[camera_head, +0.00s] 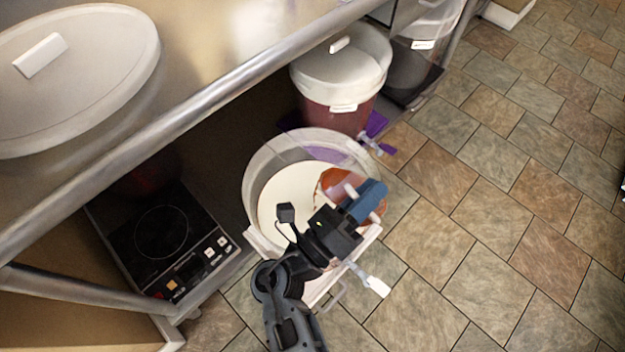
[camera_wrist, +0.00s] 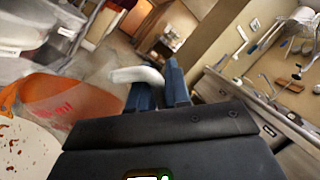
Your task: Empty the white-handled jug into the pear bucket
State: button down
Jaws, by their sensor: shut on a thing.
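My gripper (camera_head: 367,200) is shut on the white handle (camera_wrist: 138,75) of the jug; the handle sits between the blue fingers in the wrist view. The jug (camera_wrist: 62,100) is clear with an orange-brown tint and looks tilted, but its rim is partly hidden. In the head view the jug (camera_head: 334,183) is over the right side of an open, clear-walled bucket (camera_head: 262,165), mostly behind my gripper. The bucket shows a pale cream inside. Brown spots show on the pale surface in the wrist view. I cannot read a label naming this bucket as pear.
A lidded bucket with dark red contents (camera_head: 333,112) stands behind, on a purple mat (camera_head: 376,124). Another lidded bucket (camera_head: 412,65) stands farther back. A black hotplate (camera_head: 165,240) lies left, below a metal counter edge (camera_head: 215,120). A white tap (camera_head: 376,286) sticks out in front. Tiled floor is clear at right.

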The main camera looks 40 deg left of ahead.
aim_at(323, 187)
jog(key=shift+a+n+t+y, duration=0.4)
jog(key=shift+a+n+y, duration=0.25)
jog(key=shift+n, duration=0.45)
dwell(1.1)
jog(key=shift+s+a+n+y+p, duration=0.1)
jog(key=shift+a+n+y+p, duration=0.15)
jog(key=shift+a+n+p, duration=0.7)
dwell(0.7)
jog(key=shift+s+a+f+n+t+y, duration=0.1)
jog(key=shift+a+f+n+t+y, duration=0.15)
jog(key=shift+a+n, duration=0.45)
jog(key=shift+a+f+n+t+y, duration=0.1)
jog(key=shift+a+n+y, duration=0.25)
jog(key=shift+a+n, duration=0.35)
jog(key=shift+s+a+r+n+y+p, duration=0.1)
jog(key=shift+a+r+n+y+p, duration=0.15)
jog(key=shift+a+n+y+p, duration=0.65)
jog(key=shift+a+r+n+y+p, duration=0.3)
jog(key=shift+a+n+p, duration=0.2)
jog(key=shift+n, duration=0.65)
